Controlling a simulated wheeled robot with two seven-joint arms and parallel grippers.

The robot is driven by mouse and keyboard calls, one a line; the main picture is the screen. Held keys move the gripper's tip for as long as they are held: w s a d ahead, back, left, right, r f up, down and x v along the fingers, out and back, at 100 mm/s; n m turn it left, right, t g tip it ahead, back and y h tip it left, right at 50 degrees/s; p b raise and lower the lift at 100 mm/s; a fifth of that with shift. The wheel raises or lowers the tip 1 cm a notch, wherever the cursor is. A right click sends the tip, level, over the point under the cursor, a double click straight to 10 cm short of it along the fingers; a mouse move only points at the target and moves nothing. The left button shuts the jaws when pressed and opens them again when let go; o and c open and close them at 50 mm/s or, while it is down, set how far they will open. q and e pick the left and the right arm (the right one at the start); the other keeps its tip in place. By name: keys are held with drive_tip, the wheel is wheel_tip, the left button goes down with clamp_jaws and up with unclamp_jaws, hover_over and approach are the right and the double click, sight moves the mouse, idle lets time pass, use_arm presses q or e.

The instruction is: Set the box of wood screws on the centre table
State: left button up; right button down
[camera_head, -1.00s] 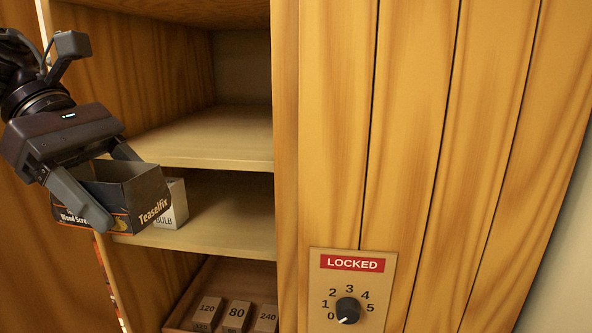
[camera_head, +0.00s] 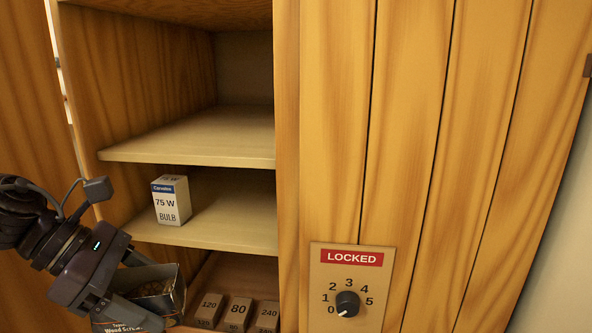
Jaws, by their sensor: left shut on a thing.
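The box of wood screws (camera_head: 178,300) is a dark open-topped carton with orange trim and "Wood Screws" lettering, at the lower left of the head view. Its inside shows brownish contents. My left gripper (camera_head: 145,296) is shut on the box of wood screws and holds it in front of the cabinet, below the middle shelf's level. The gripper's fingers hide part of the box, and its lower edge is near the picture's bottom. The centre table is not in view. My right gripper is not in view.
A 75 W bulb box (camera_head: 171,201) stands on the middle shelf (camera_head: 215,225). The upper shelf (camera_head: 200,137) is empty. Blocks marked 120, 80 (camera_head: 237,309) and 240 sit in the bottom. A closed wooden door with a LOCKED dial panel (camera_head: 349,290) is at right.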

use_arm(q)
wheel_tip(320, 180, down, 14)
drive_tip(key=w+a+n+t+y, duration=0.1)
drive_tip(key=n+t, duration=0.2)
drive_tip(key=n, duration=0.2)
drive_tip(key=shift+w+a+r+t+y, duration=0.15)
drive_tip(key=shift+w+r+t+y, duration=0.15)
drive_tip(key=shift+w+t, duration=0.1)
